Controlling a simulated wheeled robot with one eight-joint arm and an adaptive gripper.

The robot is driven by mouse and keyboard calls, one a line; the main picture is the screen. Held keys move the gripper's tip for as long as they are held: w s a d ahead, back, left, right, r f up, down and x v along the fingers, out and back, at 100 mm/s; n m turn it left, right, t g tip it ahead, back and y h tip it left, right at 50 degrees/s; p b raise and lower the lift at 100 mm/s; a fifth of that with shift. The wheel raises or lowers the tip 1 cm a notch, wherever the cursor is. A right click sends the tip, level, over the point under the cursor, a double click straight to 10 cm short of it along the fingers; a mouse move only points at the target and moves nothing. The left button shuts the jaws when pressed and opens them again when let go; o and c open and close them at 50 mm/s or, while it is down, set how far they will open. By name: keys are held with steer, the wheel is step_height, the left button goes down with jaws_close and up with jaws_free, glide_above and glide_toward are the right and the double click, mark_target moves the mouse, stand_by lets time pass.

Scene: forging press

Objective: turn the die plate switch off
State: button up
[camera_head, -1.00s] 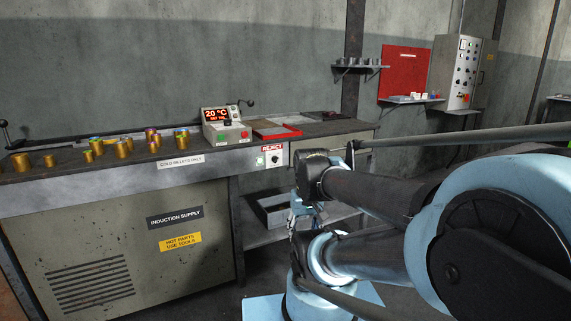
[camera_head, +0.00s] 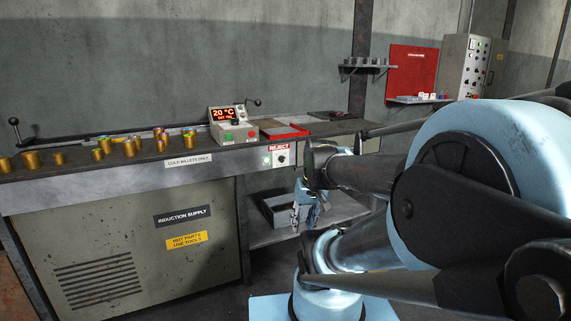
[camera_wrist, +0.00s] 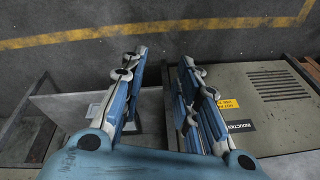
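No switch in view carries a readable die plate label. A rotary switch (camera_head: 281,159) with a black knob on a white plate sits under the REJECT sign on the bench front. A grey control cabinet (camera_head: 466,66) on the back wall at the right holds several knobs and buttons, too small to read. My gripper (camera_wrist: 160,75) is open and empty in the wrist view, fingers apart above the floor. In the head view my gripper (camera_head: 308,207) hangs low in front of the bench's lower shelf, apart from both the switch and the cabinet, partly hidden by my arm.
The bench (camera_head: 120,178) runs along the left with several brass billets (camera_head: 103,148). A control box (camera_head: 234,129) with a 20 °C display and a red tray (camera_head: 285,132) stand on it. A grey bin (camera_head: 279,209) sits below. A yellow line (camera_wrist: 80,35) crosses open floor.

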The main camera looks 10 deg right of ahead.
steer(key=w+a+r+t+y, duration=0.2)
steer(key=w+r+y, duration=0.15)
steer(key=w, duration=0.85)
steer(key=m+t+y, duration=0.3)
steer(key=t, duration=0.5)
glide_toward(284, 160)
steer(key=x, duration=0.8)
steer(key=shift+w+f, duration=0.15)
steer(key=shift+w, duration=0.1)
jaws_close()
